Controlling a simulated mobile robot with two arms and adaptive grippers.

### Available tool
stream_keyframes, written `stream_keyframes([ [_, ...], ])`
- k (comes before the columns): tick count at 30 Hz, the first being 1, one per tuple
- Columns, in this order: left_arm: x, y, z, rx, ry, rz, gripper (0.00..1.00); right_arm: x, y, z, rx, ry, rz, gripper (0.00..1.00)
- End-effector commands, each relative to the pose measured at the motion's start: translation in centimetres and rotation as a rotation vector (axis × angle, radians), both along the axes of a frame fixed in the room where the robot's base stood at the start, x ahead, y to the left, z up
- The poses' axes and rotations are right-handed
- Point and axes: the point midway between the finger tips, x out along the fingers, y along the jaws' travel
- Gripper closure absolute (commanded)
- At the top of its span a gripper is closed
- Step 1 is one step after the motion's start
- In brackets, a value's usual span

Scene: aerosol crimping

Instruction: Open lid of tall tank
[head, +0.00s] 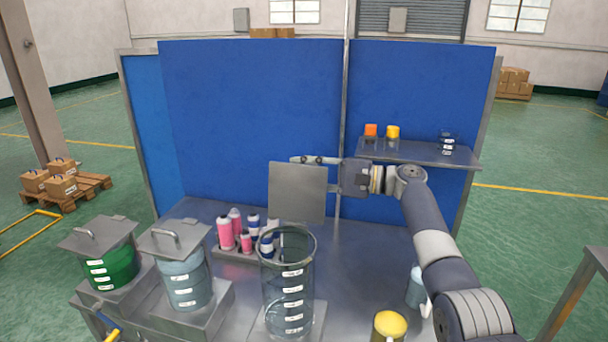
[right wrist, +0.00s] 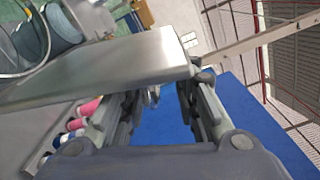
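The tall tank (head: 287,290) is a clear cylinder with white labels at the front middle of the bench in the head view. Its lid (head: 297,194) is a grey square plate, raised and tilted almost upright above the tank's rear rim, so the mouth is uncovered. The lid also shows edge-on in the right wrist view (right wrist: 105,72). My right gripper (head: 318,172) is behind the lid, coming from the right. Its fingers (right wrist: 168,88) are spread, with blue panel visible between them. The lid hides part of the fingers and most of the handle. My left gripper is out of view.
Two shorter tanks, green (head: 110,268) and pale blue (head: 186,281), stand left with handled lids. Pink and blue bottles (head: 228,236) sit behind. A yellow-topped item (head: 390,325) is at front right. A shelf (head: 420,152) and blue panels (head: 250,110) bound the back.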

Motion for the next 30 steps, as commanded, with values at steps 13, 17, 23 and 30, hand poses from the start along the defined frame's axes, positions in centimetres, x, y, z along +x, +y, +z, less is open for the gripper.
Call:
stream_keyframes([
  [13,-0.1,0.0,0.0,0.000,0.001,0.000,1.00,-0.5,-1.8,-0.5,-0.003,0.005,0.000,0.70],
  [17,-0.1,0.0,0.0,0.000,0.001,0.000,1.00,-1.4,-4.4,-0.5,-0.003,0.004,-0.004,0.70],
  [23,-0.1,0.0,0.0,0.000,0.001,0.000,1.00,-2.7,-8.3,-0.4,-0.004,0.004,-0.002,0.70],
  [30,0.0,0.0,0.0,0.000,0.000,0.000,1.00,-3.7,-11.0,-0.3,-0.003,0.004,0.000,0.70],
])
